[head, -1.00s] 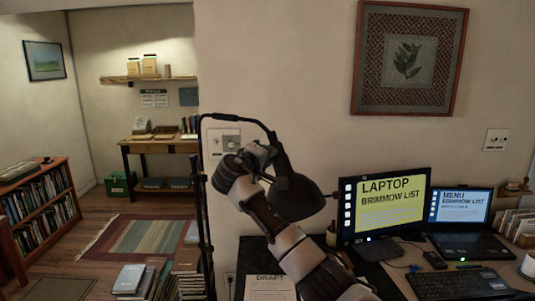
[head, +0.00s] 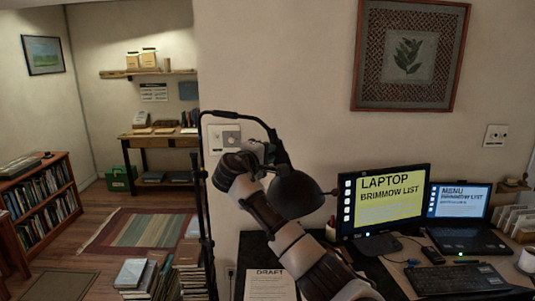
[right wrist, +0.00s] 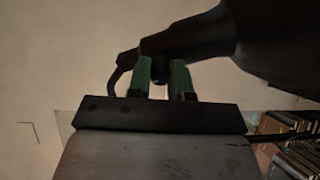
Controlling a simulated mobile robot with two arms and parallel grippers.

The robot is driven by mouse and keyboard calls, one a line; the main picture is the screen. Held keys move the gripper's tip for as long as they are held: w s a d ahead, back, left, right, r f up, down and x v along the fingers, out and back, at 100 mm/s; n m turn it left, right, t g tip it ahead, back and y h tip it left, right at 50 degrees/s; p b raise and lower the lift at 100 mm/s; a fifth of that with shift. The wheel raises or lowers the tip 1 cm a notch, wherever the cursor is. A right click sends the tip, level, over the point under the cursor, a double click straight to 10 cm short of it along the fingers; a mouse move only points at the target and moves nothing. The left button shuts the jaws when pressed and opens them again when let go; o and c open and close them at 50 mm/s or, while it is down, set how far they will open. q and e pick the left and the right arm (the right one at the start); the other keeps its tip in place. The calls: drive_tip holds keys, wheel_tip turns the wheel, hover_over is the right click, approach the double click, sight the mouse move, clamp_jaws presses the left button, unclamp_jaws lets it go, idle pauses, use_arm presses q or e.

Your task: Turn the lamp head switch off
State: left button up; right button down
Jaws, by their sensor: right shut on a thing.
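The black floor lamp has a thin upright pole (head: 204,215) and an arm that arches over to a dark dome-shaped lamp head (head: 297,194). In the head view my right gripper (head: 266,152) is at the narrow upper end of the lamp head, its fingers partly hidden by the lamp. In the right wrist view the lamp head (right wrist: 262,42) fills the upper right. The two green fingers of my right gripper (right wrist: 161,76) are shut on a small dark part (right wrist: 160,70) beneath the lamp's neck, apparently the switch. I cannot tell whether the lamp is lit. My left gripper is not in view.
A draft sheet (head: 270,285) lies below my right arm. Book stacks (head: 150,280) stand on the floor left of the pole.

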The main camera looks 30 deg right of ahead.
drive_tip(key=shift+r, duration=0.2)
drive_tip(key=c, duration=1)
unclamp_jaws()
drive_tip(key=shift+f, duration=0.1)
drive_tip(key=b+v, duration=0.5)
drive_tip(key=v, duration=0.6)
